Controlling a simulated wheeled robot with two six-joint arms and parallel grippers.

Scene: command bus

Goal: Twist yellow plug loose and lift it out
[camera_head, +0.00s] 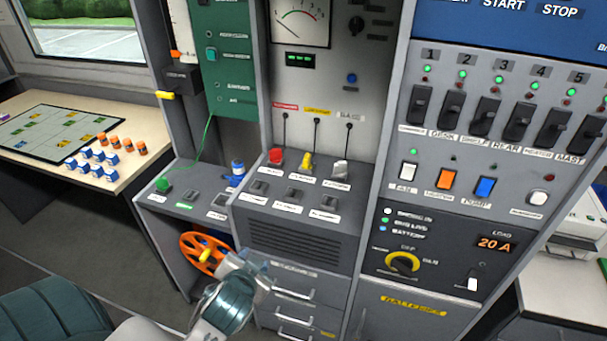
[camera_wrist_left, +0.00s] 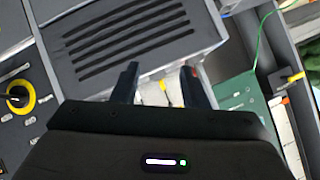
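The yellow plug (camera_head: 306,162) stands in the sloped socket panel, between a red plug (camera_head: 275,157) and a pale grey plug (camera_head: 340,168). A dark cord hangs above it, below a yellow label. My left gripper (camera_head: 256,264) is in front of the vented cabinet, lower than the plugs and apart from them. In the left wrist view the left gripper (camera_wrist_left: 162,86) has its two dark fingers spread with a gap. A small part of the yellow plug (camera_wrist_left: 163,86) shows beyond that gap; the rest is hidden. My right gripper is not in view.
An orange wheel (camera_head: 205,252) is close left of my left gripper. The slotted vent (camera_head: 290,243) and drawers lie behind it. A blue plug (camera_head: 237,172) and a green plug (camera_head: 163,186) with a cord stand left. A switch panel (camera_head: 490,140) rises on the right.

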